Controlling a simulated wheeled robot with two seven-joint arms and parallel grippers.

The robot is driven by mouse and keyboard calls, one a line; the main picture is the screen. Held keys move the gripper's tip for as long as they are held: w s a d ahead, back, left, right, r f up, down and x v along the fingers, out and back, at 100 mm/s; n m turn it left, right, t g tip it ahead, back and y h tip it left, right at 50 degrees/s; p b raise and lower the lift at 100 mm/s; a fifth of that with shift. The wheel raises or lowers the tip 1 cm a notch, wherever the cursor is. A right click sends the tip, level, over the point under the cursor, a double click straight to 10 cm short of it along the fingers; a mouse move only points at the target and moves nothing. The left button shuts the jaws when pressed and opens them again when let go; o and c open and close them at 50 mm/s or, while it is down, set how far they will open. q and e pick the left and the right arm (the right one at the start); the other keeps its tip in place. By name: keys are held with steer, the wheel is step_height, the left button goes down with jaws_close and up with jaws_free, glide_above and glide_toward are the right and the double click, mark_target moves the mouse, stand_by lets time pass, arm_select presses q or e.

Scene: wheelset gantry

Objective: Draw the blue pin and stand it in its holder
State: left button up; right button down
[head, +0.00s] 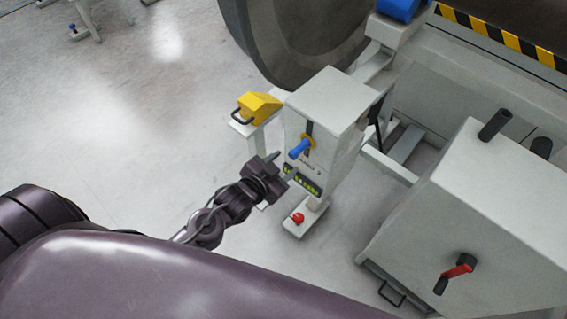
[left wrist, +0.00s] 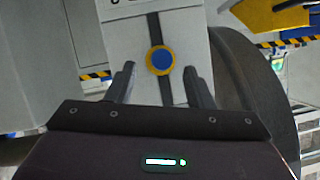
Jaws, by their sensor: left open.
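The blue pin (head: 299,149) sticks out of a yellow ring (head: 309,139) on the front of a grey post-mounted box (head: 325,98). In the left wrist view the pin (left wrist: 161,61) shows end-on as a blue disc inside its yellow ring. My left gripper (head: 281,166) is open and empty, a little in front of and below the pin in the head view. In the left wrist view the fingers (left wrist: 160,87) stand either side of the pin, apart from it. A dark upright tube (head: 495,124) stands on a grey cabinet; I cannot tell whether it is the pin's holder. My right gripper is out of view.
A yellow block with a black handle (head: 259,106) sits left of the box. A red button (head: 298,218) is on the post's foot. The grey cabinet (head: 470,215) with a red-handled crank (head: 458,271) stands at right. A large wheel (head: 290,40) is behind.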

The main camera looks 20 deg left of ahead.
mark_target(296, 151)
arm_select(q)
steer(key=shift+w+d+r, duration=0.15)
steer(key=shift+w+r, duration=0.05)
steer(key=shift+r, duration=0.35)
steer(key=shift+w, duration=0.35)
steer(key=x, duration=0.6)
steer(key=shift+d+r, duration=0.1)
steer(key=shift+w, duration=0.25)
steer(key=shift+w+d+f, duration=0.1)
steer(key=shift+w+f, duration=0.1)
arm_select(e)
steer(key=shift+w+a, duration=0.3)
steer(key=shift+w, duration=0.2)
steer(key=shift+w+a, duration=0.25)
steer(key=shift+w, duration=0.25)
